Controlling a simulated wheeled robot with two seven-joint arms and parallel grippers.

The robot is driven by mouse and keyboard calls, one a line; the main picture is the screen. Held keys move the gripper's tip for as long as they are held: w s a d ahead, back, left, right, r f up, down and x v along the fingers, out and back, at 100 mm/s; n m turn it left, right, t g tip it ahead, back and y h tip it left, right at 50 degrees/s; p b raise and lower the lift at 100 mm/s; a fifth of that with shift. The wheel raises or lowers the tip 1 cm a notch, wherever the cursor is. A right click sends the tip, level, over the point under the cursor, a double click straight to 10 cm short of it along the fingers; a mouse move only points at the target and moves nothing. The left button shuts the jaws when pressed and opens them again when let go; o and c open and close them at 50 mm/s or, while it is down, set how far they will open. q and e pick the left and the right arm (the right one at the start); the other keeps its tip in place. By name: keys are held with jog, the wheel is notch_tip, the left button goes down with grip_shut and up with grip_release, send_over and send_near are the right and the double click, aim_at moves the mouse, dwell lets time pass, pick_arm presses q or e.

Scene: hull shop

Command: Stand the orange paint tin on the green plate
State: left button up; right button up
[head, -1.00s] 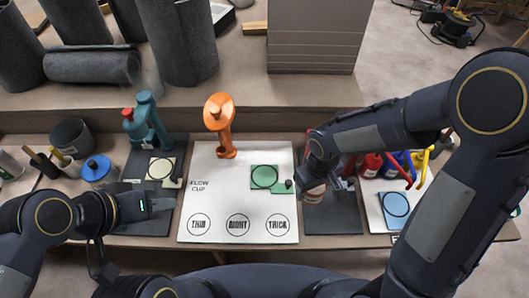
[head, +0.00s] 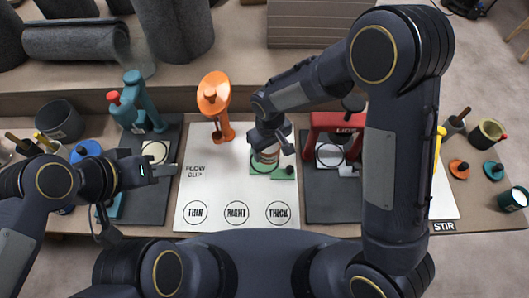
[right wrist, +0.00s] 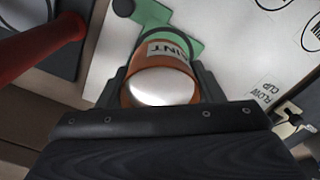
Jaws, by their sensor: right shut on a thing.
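My right gripper (head: 267,150) is shut on the orange paint tin (head: 267,157), over the green plate (head: 284,174) on the white sheet. In the right wrist view the tin (right wrist: 160,72), with a "PAINT" label and a pale, shiny end, sits between both fingers (right wrist: 160,88). The green plate (right wrist: 150,14) shows beyond it, with a dark ring outline around the tin's far end. I cannot tell whether the tin touches the plate. My left gripper (head: 165,169) is at the left, near the white sheet's edge, with nothing visible in it; its finger gap is unclear.
An orange stand (head: 216,105) rises at the sheet's back edge, left of my right gripper. A red press (head: 336,122) stands on a dark mat to the right. A teal press (head: 140,100) stands on a dark mat to the left.

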aim_at(268, 149)
jog(key=shift+w+a+f, duration=0.4)
jog(key=shift+a+f, duration=0.2)
jog(key=shift+f, duration=0.25)
jog(key=shift+w+f, duration=0.1)
jog(key=shift+f, duration=1.45)
jog(key=shift+f+b, duration=0.2)
jog(key=shift+b, duration=0.15)
jog(key=o, duration=1.1)
jog(key=shift+o, duration=0.2)
jog(key=shift+r, duration=0.1)
